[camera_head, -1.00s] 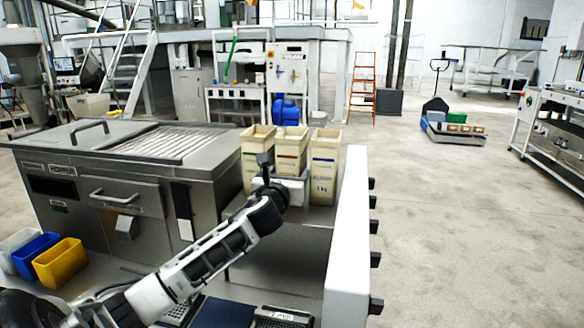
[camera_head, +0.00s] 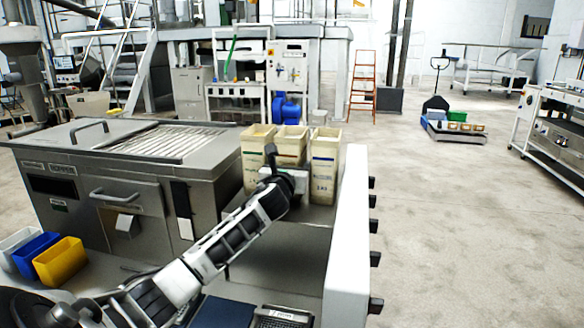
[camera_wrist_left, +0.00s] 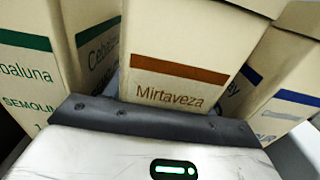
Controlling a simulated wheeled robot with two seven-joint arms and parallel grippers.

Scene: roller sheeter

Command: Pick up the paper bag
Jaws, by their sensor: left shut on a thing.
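Three tall cream paper bags stand side by side on a grey shelf: a left bag (camera_head: 255,148), a middle bag (camera_head: 291,148) and a right bag (camera_head: 325,165). In the left wrist view the middle bag (camera_wrist_left: 178,40) has a brown stripe and reads "Mirtaveza". The left bag (camera_wrist_left: 35,75) has green marks and the right bag (camera_wrist_left: 285,75) blue ones. My left gripper (camera_head: 284,174) is at the middle bag's front, shut on it. Its fingertips and the bag's base are hidden, so I cannot tell whether the bag is lifted. My right gripper is out of view.
A steel machine (camera_head: 110,185) with a slatted top stands left of the bags. A white side panel (camera_head: 346,235) rises to their right. White, blue (camera_head: 36,252) and yellow (camera_head: 60,262) bins sit at the lower left.

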